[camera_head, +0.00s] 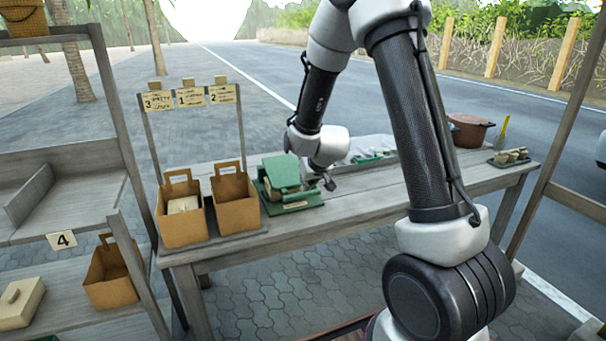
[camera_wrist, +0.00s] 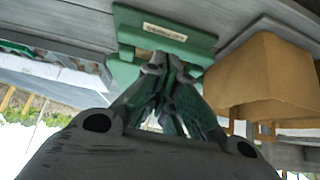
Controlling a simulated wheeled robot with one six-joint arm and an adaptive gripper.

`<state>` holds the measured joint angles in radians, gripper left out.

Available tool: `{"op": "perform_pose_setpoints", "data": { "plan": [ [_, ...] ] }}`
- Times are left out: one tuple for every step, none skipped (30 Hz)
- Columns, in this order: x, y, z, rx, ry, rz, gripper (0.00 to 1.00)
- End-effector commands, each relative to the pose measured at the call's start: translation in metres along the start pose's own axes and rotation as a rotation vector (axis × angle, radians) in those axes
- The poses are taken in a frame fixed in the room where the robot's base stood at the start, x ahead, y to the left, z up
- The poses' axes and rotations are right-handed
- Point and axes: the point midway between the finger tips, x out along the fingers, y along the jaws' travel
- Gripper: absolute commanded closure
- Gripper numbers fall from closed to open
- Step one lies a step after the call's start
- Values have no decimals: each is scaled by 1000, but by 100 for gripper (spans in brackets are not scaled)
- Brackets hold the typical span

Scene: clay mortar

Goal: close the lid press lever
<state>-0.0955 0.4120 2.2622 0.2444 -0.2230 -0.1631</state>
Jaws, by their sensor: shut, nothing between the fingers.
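The green lid press (camera_head: 284,177) stands on the table between a paper bag and my arm. It has a flat base with a pale label and a raised block on top. My gripper (camera_head: 328,184) is low at the right side of the press, small and partly hidden by the wrist in the head view. In the wrist view, the press base (camera_wrist: 185,42) lies just beyond my gripper (camera_wrist: 155,68), whose fingertips are close together and empty. The fingers cover part of the press there. I cannot make out the lever clearly, nor whether the fingers touch it.
Two paper bags (camera_head: 182,222) (camera_head: 236,205) stand left of the press; one bag (camera_wrist: 262,80) shows close on the right in the wrist view. A tray (camera_head: 368,152) lies behind the gripper. A brown pot (camera_head: 468,130) stands far right. The front right tabletop (camera_head: 380,195) is clear.

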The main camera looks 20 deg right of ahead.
Motion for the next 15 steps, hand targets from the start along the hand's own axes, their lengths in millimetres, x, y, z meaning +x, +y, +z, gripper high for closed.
{"op": "perform_pose_setpoints", "data": {
  "plan": [
    [4,1,5,-3,5,6,100],
    [7,2,7,-3,9,9,100],
    [10,2,10,-3,10,10,100],
    [12,2,12,-2,11,11,100],
    [13,2,14,-2,12,11,100],
    [15,2,16,-4,12,10,100],
    [17,2,17,-4,12,10,100],
    [18,2,18,-3,13,9,100],
    [19,2,19,-2,12,9,100],
    [20,2,20,-2,12,8,100],
    [21,2,21,-2,13,8,100],
    [21,1,21,-2,13,7,100],
    [22,1,22,-2,13,7,100],
    [22,1,22,-3,13,7,100],
    [22,1,22,-3,14,7,100]
  ]
}}
